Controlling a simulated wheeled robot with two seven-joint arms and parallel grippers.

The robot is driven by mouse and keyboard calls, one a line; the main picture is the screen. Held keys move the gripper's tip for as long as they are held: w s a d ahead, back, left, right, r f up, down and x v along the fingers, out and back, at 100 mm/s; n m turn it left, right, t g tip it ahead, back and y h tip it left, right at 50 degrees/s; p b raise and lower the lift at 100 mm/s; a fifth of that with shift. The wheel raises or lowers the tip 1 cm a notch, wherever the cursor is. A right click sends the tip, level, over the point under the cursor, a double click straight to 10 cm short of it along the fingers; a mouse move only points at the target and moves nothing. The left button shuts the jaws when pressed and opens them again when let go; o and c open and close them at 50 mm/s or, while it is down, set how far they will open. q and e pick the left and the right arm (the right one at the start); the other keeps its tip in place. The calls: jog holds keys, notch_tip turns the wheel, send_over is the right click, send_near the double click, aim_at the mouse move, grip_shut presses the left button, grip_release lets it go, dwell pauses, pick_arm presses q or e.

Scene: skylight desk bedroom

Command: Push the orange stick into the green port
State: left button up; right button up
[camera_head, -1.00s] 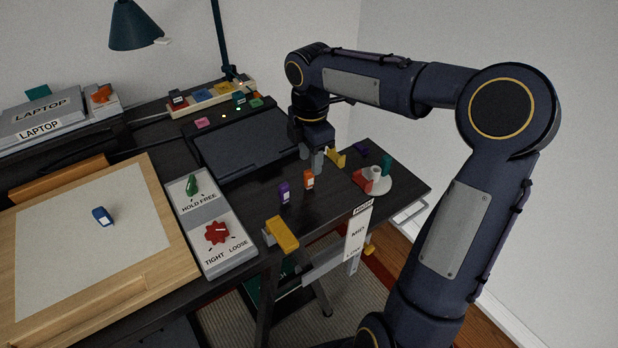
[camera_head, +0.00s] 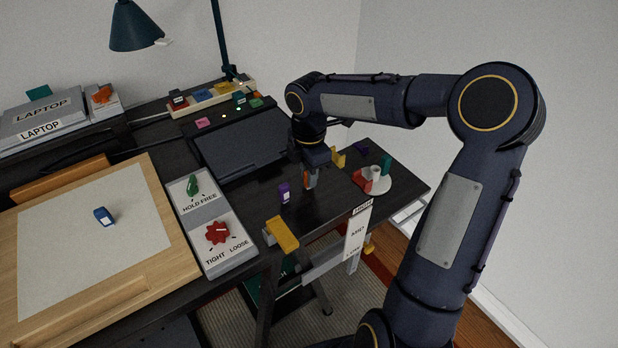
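The orange stick (camera_head: 307,181) stands upright on the dark desk, right of the purple stick (camera_head: 284,194). My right gripper (camera_head: 311,178) points down at the orange stick, with its fingers at the stick's sides and partly covering it. I cannot tell whether the fingers are open or closed on it. Small green pieces (camera_head: 256,103) show at the back edge of the black laptop, near a strip with coloured patches (camera_head: 212,97). I cannot make out which of these is the green port. My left gripper is out of view.
The black laptop (camera_head: 245,145) lies behind and left of the gripper. A white round dish (camera_head: 378,187) with red and teal pieces stands to the right. A yellow block (camera_head: 281,233) is at the desk's front edge. A knob panel (camera_head: 222,262) is left.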

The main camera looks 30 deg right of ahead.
grip_shut()
jog(key=shift+r, duration=0.5)
notch_tip(320, 180, up, 2)
jog(key=shift+r, duration=0.25)
jog(key=s+a+r+b, duration=0.2)
jog(key=s+a+r, duration=0.7)
jog(key=s, duration=0.2)
jog(key=shift+r, duration=0.25)
jog(key=shift+w, duration=0.1)
